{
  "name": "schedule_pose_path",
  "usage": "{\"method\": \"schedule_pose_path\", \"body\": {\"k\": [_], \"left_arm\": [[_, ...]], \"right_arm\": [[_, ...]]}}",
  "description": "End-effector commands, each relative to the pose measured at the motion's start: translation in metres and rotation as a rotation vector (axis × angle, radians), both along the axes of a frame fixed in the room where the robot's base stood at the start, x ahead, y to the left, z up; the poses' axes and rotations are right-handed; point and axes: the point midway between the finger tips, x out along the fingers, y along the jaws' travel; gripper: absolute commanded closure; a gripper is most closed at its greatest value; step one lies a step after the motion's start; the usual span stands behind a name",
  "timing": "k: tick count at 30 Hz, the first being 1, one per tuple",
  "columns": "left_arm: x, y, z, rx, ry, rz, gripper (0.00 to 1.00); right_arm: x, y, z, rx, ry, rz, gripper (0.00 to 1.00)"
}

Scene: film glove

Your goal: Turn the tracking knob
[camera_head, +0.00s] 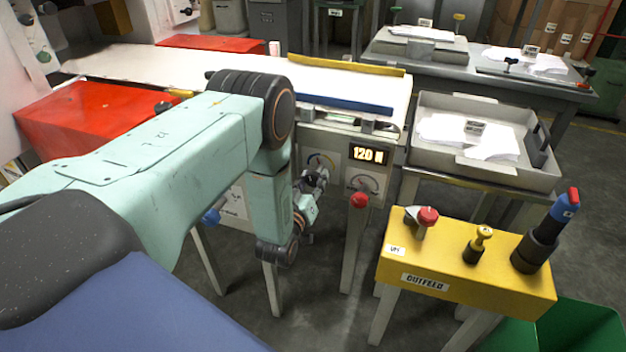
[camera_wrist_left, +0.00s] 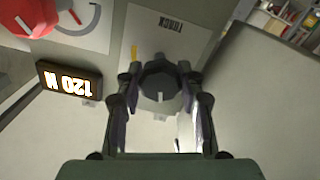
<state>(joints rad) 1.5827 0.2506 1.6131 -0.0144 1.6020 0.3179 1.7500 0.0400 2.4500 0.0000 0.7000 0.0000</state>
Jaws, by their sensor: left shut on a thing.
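The tracking knob (camera_wrist_left: 160,84) is a round black knob with a pale pointer line, below an upside-down "TRACK" label in the left wrist view. A short yellow mark is on the panel beside it. My left gripper (camera_wrist_left: 160,92) has one finger on each side of the knob and is shut on it. In the head view my left arm reaches across to the machine's front panel, where the left gripper (camera_head: 318,182) is at the panel face. The knob is hidden there behind the gripper and arm. My right gripper is not in view.
A lit display (camera_head: 368,154) reads "120 N" near the gripper. A red knob (camera_head: 360,200) sticks out below it. A yellow outfeed box (camera_head: 465,262) with several controls stands to the right. A grey tray (camera_head: 545,178) of white sheets stands behind it.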

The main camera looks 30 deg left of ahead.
Motion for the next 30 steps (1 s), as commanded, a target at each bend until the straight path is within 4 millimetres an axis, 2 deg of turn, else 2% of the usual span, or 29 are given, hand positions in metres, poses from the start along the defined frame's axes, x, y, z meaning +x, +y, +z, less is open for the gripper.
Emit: {"method": "schedule_pose_path", "body": {"k": [4, 5, 12, 23, 26, 30], "left_arm": [[0.0, 0.0, -0.001, 0.002, 0.002, -0.001, 0.94], [0.0, 0.0, -0.001, 0.002, 0.002, -0.001, 0.6], [0.0, 0.0, -0.001, 0.002, 0.003, -0.001, 0.4], [-0.002, -0.001, 0.0, 0.002, 0.003, -0.001, 0.38], [-0.012, -0.003, -0.001, 0.002, 0.004, 0.0, 0.38], [-0.037, -0.009, -0.002, 0.001, 0.007, 0.0, 0.38]], "right_arm": [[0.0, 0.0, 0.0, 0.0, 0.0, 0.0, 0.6], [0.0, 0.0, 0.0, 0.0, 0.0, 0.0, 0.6], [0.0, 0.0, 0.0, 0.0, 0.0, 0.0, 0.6], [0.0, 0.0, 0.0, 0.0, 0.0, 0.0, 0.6], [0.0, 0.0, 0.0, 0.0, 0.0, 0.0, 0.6], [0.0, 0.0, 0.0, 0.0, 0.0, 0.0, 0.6]]}}
